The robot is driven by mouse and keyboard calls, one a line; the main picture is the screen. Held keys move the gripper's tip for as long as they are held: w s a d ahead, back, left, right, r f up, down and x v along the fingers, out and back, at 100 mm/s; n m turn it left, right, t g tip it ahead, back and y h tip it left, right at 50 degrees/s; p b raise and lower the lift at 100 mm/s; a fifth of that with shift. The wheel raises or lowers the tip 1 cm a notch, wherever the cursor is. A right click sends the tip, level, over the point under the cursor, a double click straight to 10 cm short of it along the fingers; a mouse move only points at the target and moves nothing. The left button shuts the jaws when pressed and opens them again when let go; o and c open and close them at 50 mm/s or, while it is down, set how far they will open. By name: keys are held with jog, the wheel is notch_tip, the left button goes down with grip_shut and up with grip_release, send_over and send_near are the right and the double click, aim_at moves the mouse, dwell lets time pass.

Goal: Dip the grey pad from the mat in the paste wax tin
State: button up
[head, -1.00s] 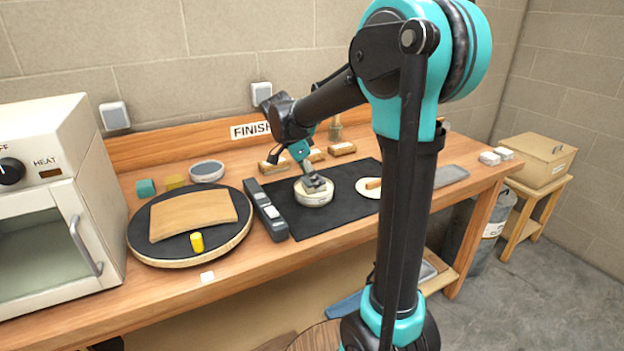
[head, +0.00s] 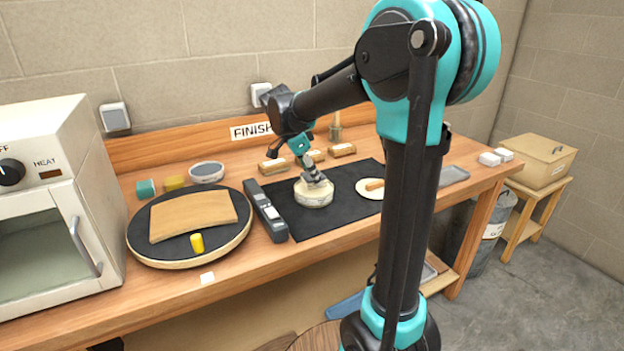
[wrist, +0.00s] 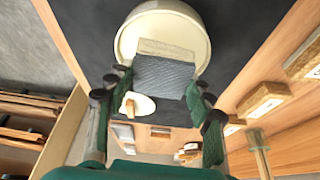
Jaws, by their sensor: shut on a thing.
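The round cream paste wax tin (head: 313,199) stands on the black mat (head: 290,227), left of the mat's middle. My gripper (head: 313,180) is over the tin, pointing down. In the wrist view, my gripper (wrist: 160,88) is shut on the grey pad (wrist: 165,72), with a finger at each side. A pale strip shows along the pad's far edge. The pad overlaps the tin (wrist: 127,38) in this view, and the tin's rim curves around it. I cannot tell whether the pad touches the wax. The head view shows little of the pad.
A pale disc (head: 364,193) with a tan block lies right of the tin. A dark grey tool (head: 265,210) lies along the mat's left edge. A round black board (head: 150,250) bears a bent wooden panel (head: 190,213) and a yellow peg (head: 197,243). Several wooden blocks stand behind the mat.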

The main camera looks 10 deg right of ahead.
jog(key=shift+r, duration=2.45)
